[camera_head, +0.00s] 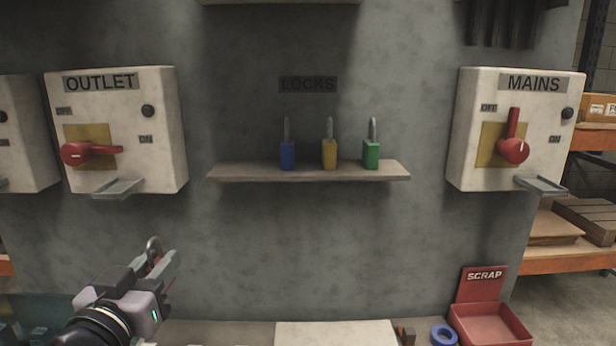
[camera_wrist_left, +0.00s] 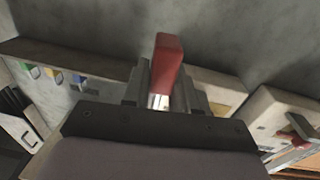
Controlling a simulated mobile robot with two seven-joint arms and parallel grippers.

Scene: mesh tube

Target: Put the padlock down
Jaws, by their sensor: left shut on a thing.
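My left gripper (camera_head: 163,264) is at the lower left of the head view, in front of the wall and below the outlet box. It is shut on a red padlock (camera_head: 154,262), whose grey shackle sticks up beside the fingers. The padlock's red body (camera_wrist_left: 168,62) shows between the fingers in the left wrist view. The fingers hide part of the padlock in the head view. It is held in the air, apart from the shelf (camera_head: 230,174). My right gripper is not in view.
Blue (camera_head: 287,155), yellow (camera_head: 329,154) and green (camera_head: 371,154) padlocks stand on the shelf under the LOCKS label, with free room at both ends. The OUTLET box (camera_head: 165,130) and MAINS box (camera_head: 465,130) flank it. A red SCRAP bin (camera_head: 490,325) and blue tape roll (camera_head: 444,335) are below right.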

